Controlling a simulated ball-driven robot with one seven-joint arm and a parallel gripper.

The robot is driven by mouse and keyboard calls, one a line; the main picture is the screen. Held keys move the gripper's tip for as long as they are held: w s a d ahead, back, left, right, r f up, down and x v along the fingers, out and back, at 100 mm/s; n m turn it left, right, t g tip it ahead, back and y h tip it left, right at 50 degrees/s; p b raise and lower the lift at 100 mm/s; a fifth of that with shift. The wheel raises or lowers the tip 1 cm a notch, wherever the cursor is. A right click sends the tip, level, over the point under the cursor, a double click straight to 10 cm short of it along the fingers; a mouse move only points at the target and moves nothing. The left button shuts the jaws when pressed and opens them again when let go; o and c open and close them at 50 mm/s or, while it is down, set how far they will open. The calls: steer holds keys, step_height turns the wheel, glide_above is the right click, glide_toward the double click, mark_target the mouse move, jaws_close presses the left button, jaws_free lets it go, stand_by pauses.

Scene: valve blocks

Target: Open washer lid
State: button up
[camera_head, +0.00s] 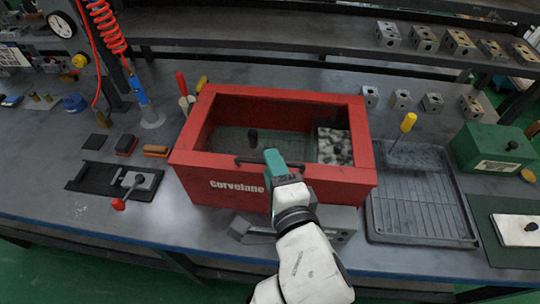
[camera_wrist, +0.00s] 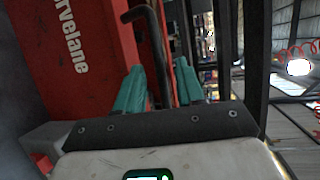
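The red washer (camera_head: 225,190), lettered "Corvelane", stands mid-bench. Its red top frame (camera_head: 290,92) lies level around a large window or opening; I cannot tell whether there is a clear pane. A dark post and a speckled block show inside. A dark bar handle (camera_head: 246,161) runs along the front top edge; it also shows in the wrist view (camera_wrist: 153,32). My gripper (camera_head: 275,158) is at the middle of this handle. In the wrist view its teal fingers (camera_wrist: 160,85) stand apart on either side of the bar, with a gap visible. Contact is not clear.
A dark ribbed tray (camera_head: 420,205) with a yellow-handled tool lies to the right, beside a green box (camera_head: 492,150). A black fixture with a red knob (camera_head: 118,204) is at left. Metal blocks (camera_head: 430,102) stand behind at right. A shelf (camera_head: 300,38) spans the back.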

steer(key=shift+x, duration=1.2)
steer(key=shift+c, duration=0.4)
jaws_close()
